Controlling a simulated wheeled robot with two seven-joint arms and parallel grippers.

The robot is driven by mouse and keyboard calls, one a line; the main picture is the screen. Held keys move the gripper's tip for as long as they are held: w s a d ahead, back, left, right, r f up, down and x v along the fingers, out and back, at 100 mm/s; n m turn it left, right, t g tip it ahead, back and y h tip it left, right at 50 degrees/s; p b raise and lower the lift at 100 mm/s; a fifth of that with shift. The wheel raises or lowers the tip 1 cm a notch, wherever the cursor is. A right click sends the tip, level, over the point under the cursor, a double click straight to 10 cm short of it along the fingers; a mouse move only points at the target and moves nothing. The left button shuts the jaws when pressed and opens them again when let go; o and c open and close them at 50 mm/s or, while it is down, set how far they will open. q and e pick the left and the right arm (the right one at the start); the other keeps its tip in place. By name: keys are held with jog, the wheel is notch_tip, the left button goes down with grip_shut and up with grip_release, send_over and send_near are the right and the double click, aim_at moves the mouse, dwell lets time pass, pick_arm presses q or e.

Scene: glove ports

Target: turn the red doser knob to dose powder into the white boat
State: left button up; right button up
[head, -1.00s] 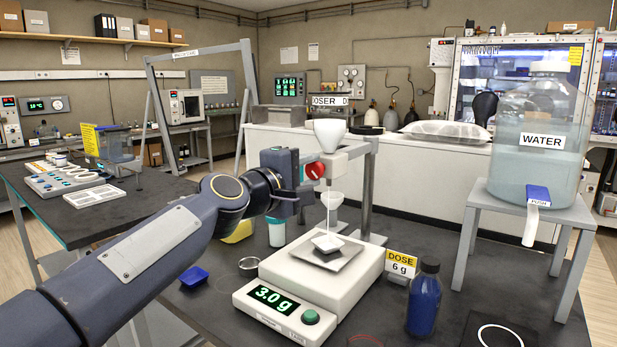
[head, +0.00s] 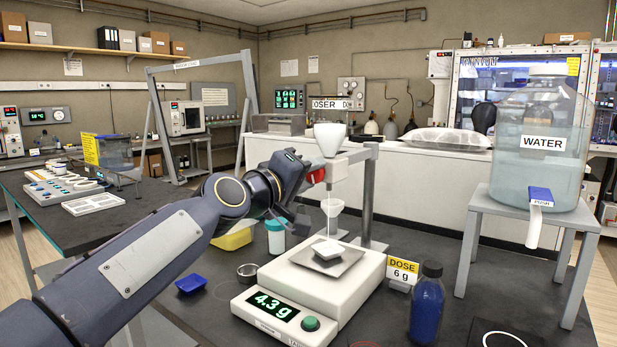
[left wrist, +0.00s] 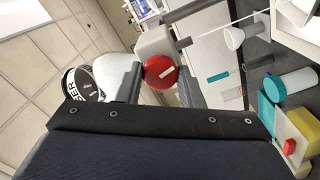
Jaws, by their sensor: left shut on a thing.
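The red doser knob (left wrist: 161,72) sits on the front of the doser, under its white hopper (head: 329,138). My left gripper (head: 318,176) is shut on the knob, with a finger on each side of it in the left wrist view (left wrist: 158,82). The white boat (head: 328,249) sits on the scale's grey pan, below the small funnel (head: 331,207). The scale (head: 300,290) reads 4.3 g. A yellow card (head: 404,268) says DOSE 6 g. My right gripper is not in view.
A blue bottle (head: 426,305) stands right of the scale. A blue tray (head: 191,284), a small metal dish (head: 248,272) and a white jar with a teal lid (head: 275,238) are to its left. A water tank (head: 540,150) stands at right.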

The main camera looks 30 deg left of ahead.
pick_arm(q)
jog(key=shift+f, duration=0.1)
jog(key=o, duration=1)
jog(key=shift+c, duration=0.2)
jog(key=s, duration=0.8)
jog(key=shift+a, duration=0.35)
jog(key=shift+w, duration=0.1)
